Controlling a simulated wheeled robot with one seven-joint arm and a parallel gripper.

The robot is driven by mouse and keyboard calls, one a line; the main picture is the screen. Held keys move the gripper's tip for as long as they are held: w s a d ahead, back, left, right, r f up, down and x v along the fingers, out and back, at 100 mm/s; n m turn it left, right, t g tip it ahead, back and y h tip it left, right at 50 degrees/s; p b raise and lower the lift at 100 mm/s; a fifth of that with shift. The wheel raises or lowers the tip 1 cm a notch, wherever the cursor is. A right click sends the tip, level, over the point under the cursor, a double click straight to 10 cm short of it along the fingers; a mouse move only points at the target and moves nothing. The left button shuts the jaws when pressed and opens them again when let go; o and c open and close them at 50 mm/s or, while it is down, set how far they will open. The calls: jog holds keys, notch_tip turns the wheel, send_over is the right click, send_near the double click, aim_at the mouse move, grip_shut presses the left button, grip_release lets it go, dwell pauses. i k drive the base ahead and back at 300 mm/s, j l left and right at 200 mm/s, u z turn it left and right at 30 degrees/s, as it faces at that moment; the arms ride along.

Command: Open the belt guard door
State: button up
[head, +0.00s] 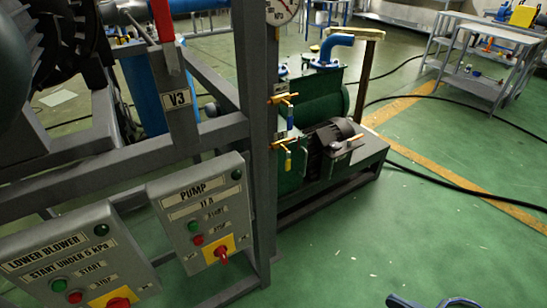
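A green pump unit (322,95) with a blue elbow pipe (337,45) on top stands on a dark grey base frame (345,180), behind the grey steel frame. A dark motor (335,133) sits in front of it on the same base. I cannot clearly tell a belt guard door, or whether one is open or shut; the uprights and motor hide part of the unit. My gripper is not recognisable in view.
A dark hose (440,178) crosses the open green floor. A trolley (485,60) stands far right. An unclear blue part (435,302) shows at the bottom edge.

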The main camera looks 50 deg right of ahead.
aim_at(289, 179)
jog(key=i+l+z, duration=0.15)
jog(key=i+z, duration=0.4)
jog(key=z, duration=1.1)
